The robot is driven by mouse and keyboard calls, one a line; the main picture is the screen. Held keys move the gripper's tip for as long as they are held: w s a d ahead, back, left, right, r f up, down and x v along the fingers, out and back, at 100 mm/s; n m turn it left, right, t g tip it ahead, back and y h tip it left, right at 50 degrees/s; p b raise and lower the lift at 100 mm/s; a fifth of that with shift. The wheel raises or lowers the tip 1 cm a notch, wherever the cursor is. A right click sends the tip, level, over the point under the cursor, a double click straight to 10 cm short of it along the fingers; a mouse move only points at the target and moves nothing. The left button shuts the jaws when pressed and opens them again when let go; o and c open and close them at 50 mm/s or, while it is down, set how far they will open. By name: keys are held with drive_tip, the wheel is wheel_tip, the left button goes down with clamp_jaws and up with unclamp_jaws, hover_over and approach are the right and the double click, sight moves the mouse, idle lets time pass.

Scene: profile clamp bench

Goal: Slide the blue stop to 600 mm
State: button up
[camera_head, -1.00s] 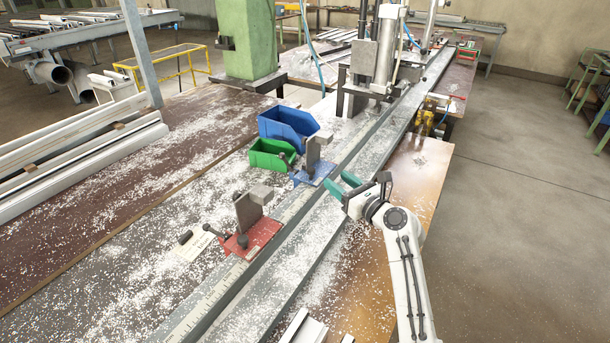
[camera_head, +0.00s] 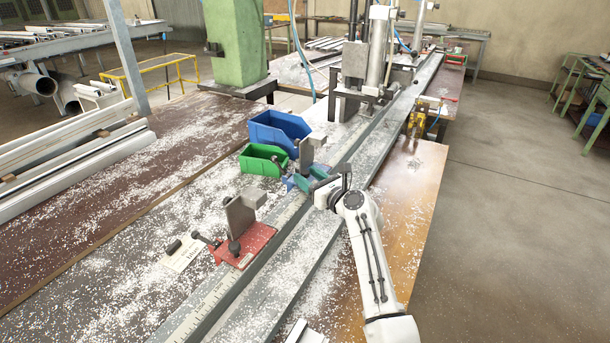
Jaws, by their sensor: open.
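The blue stop (camera_head: 319,170) sits on the rail in the middle of the view, with a grey upright block and a dark knob on its blue base. My gripper (camera_head: 305,181) is open, its green fingers at the near side of the blue stop and overlapping its base in the picture. I cannot tell whether they touch it. The gripper body hides part of the base. The scale (camera_head: 212,301) runs along the rail; its numbers are too small to read.
A red stop (camera_head: 252,246) with a grey plate and dark knobs stands nearer on the rail. Blue (camera_head: 273,131) and green (camera_head: 257,160) bins stand left of the blue stop. A clamp machine (camera_head: 372,60) stands farther along. White chips cover the bench.

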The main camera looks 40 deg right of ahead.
drive_tip(key=shift+w+d, duration=0.1)
drive_tip(key=shift+w, duration=0.9)
clamp_jaws()
